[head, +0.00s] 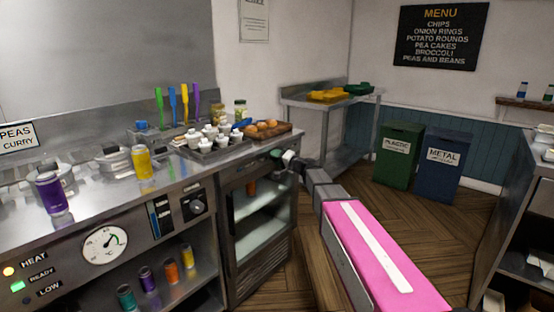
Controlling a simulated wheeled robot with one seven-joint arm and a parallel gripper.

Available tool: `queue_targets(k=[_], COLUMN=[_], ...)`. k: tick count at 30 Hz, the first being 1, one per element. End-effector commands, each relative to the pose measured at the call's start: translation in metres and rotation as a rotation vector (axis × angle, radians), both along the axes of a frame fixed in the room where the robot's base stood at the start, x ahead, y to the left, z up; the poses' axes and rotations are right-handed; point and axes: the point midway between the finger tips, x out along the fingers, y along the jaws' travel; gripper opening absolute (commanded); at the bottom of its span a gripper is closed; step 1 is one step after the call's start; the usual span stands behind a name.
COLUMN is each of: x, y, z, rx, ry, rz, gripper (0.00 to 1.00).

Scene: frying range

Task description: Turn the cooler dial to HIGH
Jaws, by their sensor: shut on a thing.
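The cooler (234,250) is the glass-fronted steel cabinet under the right end of the counter, with shelves and an orange-brown container (251,188) inside. My gripper (282,157) is at the cooler's upper right front corner, just below the counter edge. It is shut at a small dark green thing (275,153); I cannot tell whether this is a dial on the cooler. The gripper and wrist hide part of that corner. A dark round knob (197,207) sits on the panel left of the cooler, apart from my gripper; its label is too small to read surely.
The counter holds a tray of white pots (213,147), a wooden board (270,131) with brown rounds, and a yellow shaker (142,162). Green (399,155) and blue (441,165) bins stand behind my arm. Wooden floor lies open before the bins.

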Motion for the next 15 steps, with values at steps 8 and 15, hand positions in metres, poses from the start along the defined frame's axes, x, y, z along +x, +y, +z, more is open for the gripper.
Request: queue_targets(k=[8, 15], x=[-0.0005, -0.0004], y=[-0.0005, -0.0005], z=[-0.0006, -0.0007], rx=[0.16, 0.299], ry=[0.206, 0.386], rz=[0.0, -0.001], gripper=[0.2, 0.2])
